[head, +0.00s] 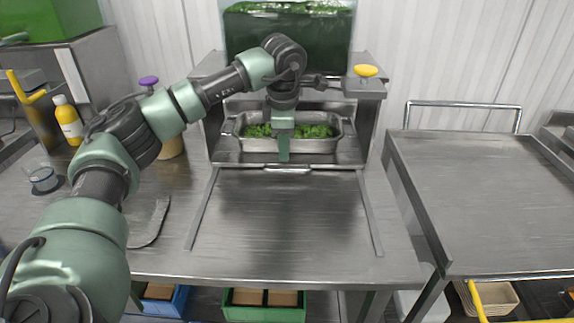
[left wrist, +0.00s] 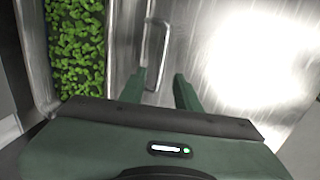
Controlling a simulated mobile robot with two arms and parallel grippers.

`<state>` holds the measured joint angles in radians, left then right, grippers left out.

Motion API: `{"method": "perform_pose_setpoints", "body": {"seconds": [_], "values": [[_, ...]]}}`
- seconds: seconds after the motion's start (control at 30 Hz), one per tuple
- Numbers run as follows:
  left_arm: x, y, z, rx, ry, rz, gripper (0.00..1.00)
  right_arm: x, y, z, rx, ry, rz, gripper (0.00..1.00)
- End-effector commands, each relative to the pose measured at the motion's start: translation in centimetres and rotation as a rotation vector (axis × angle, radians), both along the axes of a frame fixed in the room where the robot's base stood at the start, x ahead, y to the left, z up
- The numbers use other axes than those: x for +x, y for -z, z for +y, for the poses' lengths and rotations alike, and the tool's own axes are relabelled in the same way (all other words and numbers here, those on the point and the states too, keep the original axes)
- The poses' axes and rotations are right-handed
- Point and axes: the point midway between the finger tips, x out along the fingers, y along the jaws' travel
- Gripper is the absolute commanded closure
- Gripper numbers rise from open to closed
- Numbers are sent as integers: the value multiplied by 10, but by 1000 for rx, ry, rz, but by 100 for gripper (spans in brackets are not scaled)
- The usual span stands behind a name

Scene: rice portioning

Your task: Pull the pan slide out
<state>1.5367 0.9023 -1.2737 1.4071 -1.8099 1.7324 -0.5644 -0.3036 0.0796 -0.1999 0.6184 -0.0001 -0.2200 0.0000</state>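The pan slide (head: 232,159) is a flat metal shelf under the dispenser, with a low bar handle (head: 288,170) on its front edge. A metal pan (head: 240,144) of green leafy pieces sits on it. My left gripper (head: 283,158) points down in front of the pan, just above the handle. In the left wrist view its two fingers (left wrist: 160,85) are apart, and the handle (left wrist: 165,45) shows between and beyond the tips. I cannot tell whether they touch it. My right gripper is not in view.
The metal counter (head: 285,215) in front of the slide is clear between two rails (head: 371,215). A metal cart (head: 475,200) stands at right.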

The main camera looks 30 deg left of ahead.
Motion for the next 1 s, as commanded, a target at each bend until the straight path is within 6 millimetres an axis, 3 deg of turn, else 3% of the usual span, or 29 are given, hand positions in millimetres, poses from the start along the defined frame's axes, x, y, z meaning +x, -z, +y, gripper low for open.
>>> {"method": "perform_pose_setpoints", "body": {"seconds": [0.2,0.4,0.73,0.77,0.87,1.0], "values": [[5,35,4,0,-1,3,67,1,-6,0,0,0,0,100],[9,57,6,-1,0,1,67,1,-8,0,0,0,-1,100],[10,63,7,-1,0,-1,67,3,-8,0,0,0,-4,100],[10,63,7,-1,0,-1,70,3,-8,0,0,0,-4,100],[10,63,6,-1,0,-1,98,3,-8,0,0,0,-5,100],[10,63,6,-1,0,-1,100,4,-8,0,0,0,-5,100]]}}
